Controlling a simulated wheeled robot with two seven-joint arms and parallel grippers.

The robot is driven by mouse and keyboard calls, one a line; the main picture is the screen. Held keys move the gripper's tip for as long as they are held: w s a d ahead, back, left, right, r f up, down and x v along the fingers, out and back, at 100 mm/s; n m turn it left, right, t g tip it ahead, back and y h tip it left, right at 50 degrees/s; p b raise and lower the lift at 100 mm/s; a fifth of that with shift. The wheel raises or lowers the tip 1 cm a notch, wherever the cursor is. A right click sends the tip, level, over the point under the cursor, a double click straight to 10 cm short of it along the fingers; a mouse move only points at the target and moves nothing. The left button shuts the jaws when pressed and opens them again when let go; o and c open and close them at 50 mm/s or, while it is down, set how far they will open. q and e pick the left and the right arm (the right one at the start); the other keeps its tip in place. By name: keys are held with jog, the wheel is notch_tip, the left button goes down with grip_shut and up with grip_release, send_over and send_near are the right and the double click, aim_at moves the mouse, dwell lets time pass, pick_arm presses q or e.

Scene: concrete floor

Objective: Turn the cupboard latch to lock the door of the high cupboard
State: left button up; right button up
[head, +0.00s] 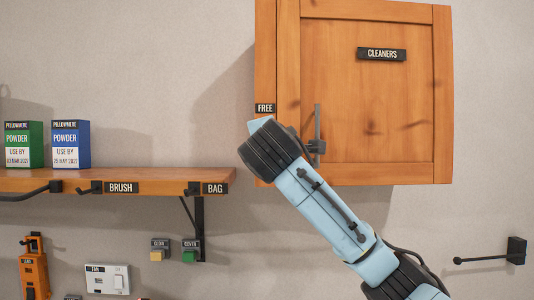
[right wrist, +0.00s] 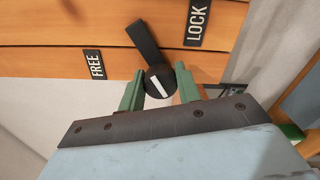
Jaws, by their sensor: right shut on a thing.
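The high cupboard (head: 365,85) has a wooden door marked CLEANERS, which looks closed in the head view. In the right wrist view the black latch (right wrist: 158,82) has a round hub with a white line and a lever. The lever slants up and left, between the FREE label (right wrist: 95,64) and the LOCK label (right wrist: 197,24). My right gripper (right wrist: 159,76) has its green fingers on either side of the hub, shut on the latch. In the head view my right wrist covers the latch and LOCK label; the FREE label (head: 265,108) shows. My left gripper is not in view.
A grey vertical handle (head: 317,125) stands out from the door beside my right wrist. A wooden shelf (head: 110,178) at left holds a green powder box (head: 23,144) and a blue one (head: 70,144). A black wall hook (head: 515,251) juts out at lower right.

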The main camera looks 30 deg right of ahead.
jog(key=m+b, duration=0.1)
jog(key=m, duration=0.3)
jog(key=shift+f, duration=0.15)
jog(key=shift+m+b, duration=0.4)
jog(key=shift+m, duration=0.8)
jog(key=o, duration=1)
jog(key=shift+c, duration=0.2)
jog(key=b+v, duration=0.3)
jog(key=v, duration=1)
jog(key=shift+a+b, duration=0.2)
jog(key=shift+b, duration=0.2)
